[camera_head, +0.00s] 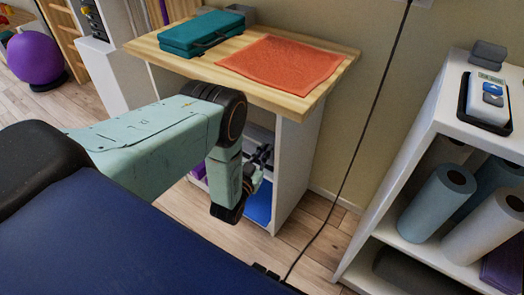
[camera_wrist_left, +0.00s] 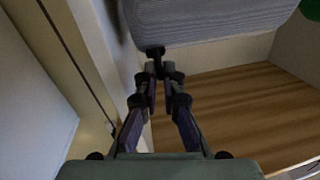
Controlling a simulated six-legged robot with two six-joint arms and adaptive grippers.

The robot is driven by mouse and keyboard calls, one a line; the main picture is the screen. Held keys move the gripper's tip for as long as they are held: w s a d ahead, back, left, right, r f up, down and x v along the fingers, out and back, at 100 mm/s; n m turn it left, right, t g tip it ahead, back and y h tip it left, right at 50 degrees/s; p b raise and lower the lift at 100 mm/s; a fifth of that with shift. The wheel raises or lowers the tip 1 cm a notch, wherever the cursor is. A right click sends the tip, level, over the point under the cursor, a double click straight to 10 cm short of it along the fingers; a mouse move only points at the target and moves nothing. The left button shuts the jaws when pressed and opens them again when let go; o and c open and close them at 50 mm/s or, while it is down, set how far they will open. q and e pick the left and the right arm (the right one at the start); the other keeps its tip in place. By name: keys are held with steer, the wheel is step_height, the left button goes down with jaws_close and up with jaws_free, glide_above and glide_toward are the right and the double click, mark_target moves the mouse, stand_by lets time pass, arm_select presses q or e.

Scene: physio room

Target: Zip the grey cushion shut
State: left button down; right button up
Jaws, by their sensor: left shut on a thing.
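The grey cushion (camera_wrist_left: 205,18) shows at the top of the left wrist view, with fine lines across its surface. A small dark tab (camera_wrist_left: 155,53), which looks like the zip pull, is at its lower edge. My left gripper (camera_wrist_left: 160,72) is shut on this tab, just in front of the cushion. In the head view my left gripper (camera_head: 262,160) is at the open side of the wooden-topped cabinet, partly hidden by my arm. I cannot make out the cushion in the head view. How far the zip is closed is hidden. My right gripper is in neither view.
The cabinet's wooden top (camera_head: 170,60) holds a teal case (camera_head: 200,33) and an orange cloth (camera_head: 275,68). A white shelf (camera_head: 400,160) with rolls stands at the right. A dark cable (camera_head: 362,130) hangs between them. Wooden boards (camera_wrist_left: 225,110) lie below the cushion.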

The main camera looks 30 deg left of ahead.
arm_select(q)
steer(key=shift+s+d+f, duration=0.1)
steer(key=shift+d, duration=0.1)
stand_by(0.3)
steer(key=c, duration=1.5)
jaws_free()
steer(key=shift+a, duration=0.1)
